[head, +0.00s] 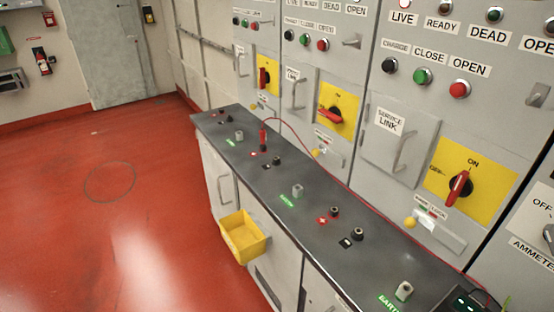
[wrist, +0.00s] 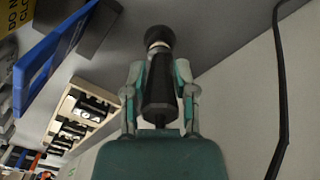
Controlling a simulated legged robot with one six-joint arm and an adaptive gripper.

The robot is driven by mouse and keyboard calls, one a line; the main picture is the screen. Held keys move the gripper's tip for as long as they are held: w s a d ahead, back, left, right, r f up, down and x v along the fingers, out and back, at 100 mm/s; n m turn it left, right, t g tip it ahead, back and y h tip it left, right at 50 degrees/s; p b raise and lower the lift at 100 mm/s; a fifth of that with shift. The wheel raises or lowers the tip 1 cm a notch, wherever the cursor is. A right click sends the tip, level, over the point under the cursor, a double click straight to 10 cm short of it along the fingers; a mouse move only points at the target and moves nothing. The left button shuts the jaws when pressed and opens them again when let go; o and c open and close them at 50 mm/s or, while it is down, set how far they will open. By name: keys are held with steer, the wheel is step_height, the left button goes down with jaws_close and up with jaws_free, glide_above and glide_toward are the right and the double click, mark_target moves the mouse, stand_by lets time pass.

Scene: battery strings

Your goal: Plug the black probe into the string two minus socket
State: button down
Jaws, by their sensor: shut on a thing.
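In the wrist view my gripper (wrist: 160,95) is shut on a black probe (wrist: 158,78), with a finger on each side of its body; its wide dark end points away from my palm. The head view does not show my gripper. There, the grey bench (head: 312,233) carries three groups of sockets. In the middle group, a black minus socket (head: 277,161) stands empty beside a red probe (head: 263,138), which stands upright at the red plus mark. I cannot read string numbers on the bench.
A nearer group has a plus socket (head: 335,211) and a minus socket (head: 357,235). A red lead (head: 300,134) runs along the bench back. A yellow bin (head: 243,237) hangs on the front. In the wrist view, a black cable (wrist: 281,95) hangs right and a cream rack (wrist: 68,103) stands left.

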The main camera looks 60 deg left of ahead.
steer(key=shift+r, duration=1.55)
steer(key=shift+r, duration=2.5)
